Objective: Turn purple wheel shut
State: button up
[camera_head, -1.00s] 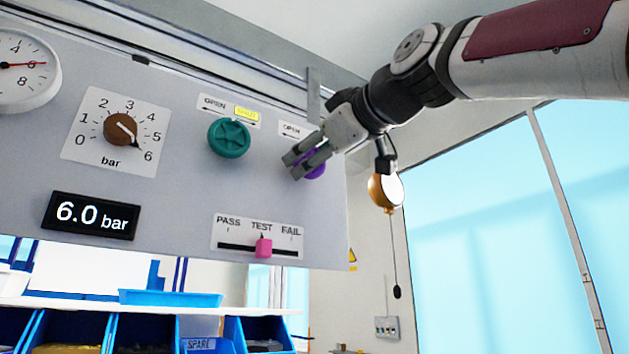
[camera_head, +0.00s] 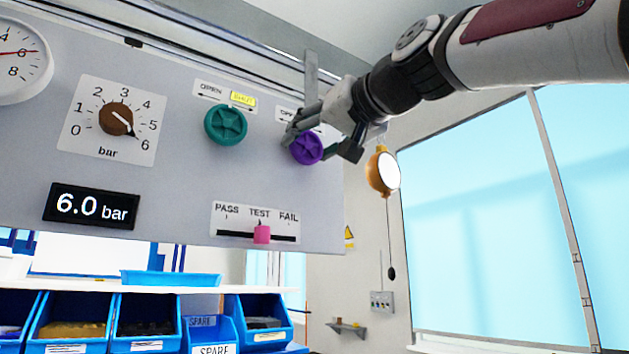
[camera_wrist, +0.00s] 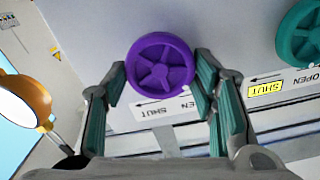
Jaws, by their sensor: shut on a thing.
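The purple wheel (camera_head: 307,148) sits on the right part of the grey panel. In the wrist view the purple wheel (camera_wrist: 160,67) shows whole, spoked and round, between the fingers. My gripper (camera_head: 312,140) is at the wheel, with its fingers on either side of the rim. In the wrist view my gripper (camera_wrist: 160,85) is shut on the wheel, the fingers at its left and right edges. The label by the wheel (camera_wrist: 165,108) reads SHUT and OPEN with arrows; in the head view my fingers partly cover it.
A teal wheel (camera_head: 226,125) is just left of the purple one. A brown knob (camera_head: 116,119) points to 6, and the display (camera_head: 92,205) reads 6.0 bar. A pink slider (camera_head: 262,234) stands at TEST. A round orange lamp-like object (camera_head: 382,171) is right of the panel.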

jog(key=m+p, duration=0.1)
jog(key=m, duration=0.3)
jog(key=shift+w+f+m, duration=0.1)
jog(key=shift+f+m, duration=0.05)
jog(key=shift+m, duration=0.15)
jog(key=shift+f+m+p, duration=0.1)
jog(key=shift+m+p, duration=0.75)
jog(key=shift+m, duration=0.85)
jog(key=o, duration=1.1)
jog(key=shift+o, duration=0.2)
jog(key=shift+d, duration=0.15)
jog(key=shift+s+d, duration=0.15)
jog(key=shift+s, duration=0.2)
jog(key=v, duration=1.1)
